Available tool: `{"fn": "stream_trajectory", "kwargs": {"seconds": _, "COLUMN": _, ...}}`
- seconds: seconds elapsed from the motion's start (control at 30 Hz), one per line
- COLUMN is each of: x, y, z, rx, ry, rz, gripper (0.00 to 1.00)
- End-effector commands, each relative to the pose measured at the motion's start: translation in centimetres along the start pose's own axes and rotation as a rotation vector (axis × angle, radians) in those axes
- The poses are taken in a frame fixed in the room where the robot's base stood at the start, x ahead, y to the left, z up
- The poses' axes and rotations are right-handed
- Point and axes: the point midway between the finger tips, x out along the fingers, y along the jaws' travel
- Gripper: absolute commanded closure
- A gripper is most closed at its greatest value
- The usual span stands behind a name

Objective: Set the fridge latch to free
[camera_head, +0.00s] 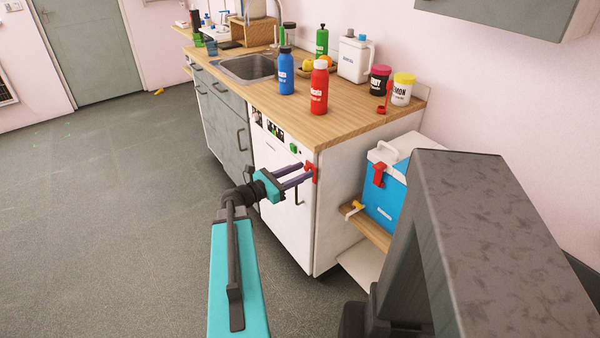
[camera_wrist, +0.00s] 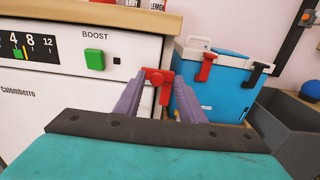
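The white fridge (camera_head: 285,215) is built in under the wooden counter, its door closed. A red latch (camera_head: 314,172) sits at the upper right edge of its front. In the wrist view the latch (camera_wrist: 160,76) has a short crossbar, with a lever hanging down from it. My gripper (camera_head: 305,172) is at the latch. In the wrist view my gripper's (camera_wrist: 160,82) two purple fingers are apart, one on each side of the latch, and the lever shows between them. I cannot tell whether either finger touches it.
A green button (camera_wrist: 94,59) marked BOOST is left of the latch. A dark door handle (camera_head: 298,192) is below it. A blue cooler (camera_head: 385,195) with red and black clasps stands right on a wooden shelf (camera_head: 365,225). Bottles stand on the counter (camera_head: 350,125). Floor is clear at left.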

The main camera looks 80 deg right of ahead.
Motion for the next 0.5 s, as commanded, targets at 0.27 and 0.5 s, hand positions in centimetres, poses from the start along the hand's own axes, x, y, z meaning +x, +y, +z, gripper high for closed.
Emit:
{"fn": "stream_trajectory", "kwargs": {"seconds": 0.27, "x": -1.7, "y": 0.0, "z": 0.0, "rx": 0.0, "ry": -0.001, "rz": 0.002, "gripper": 0.64}}
{"fn": "stream_trajectory", "kwargs": {"seconds": 0.5, "x": -4.8, "y": 0.0, "z": 0.0, "rx": 0.0, "ry": 0.0, "rz": 0.003, "gripper": 0.64}}
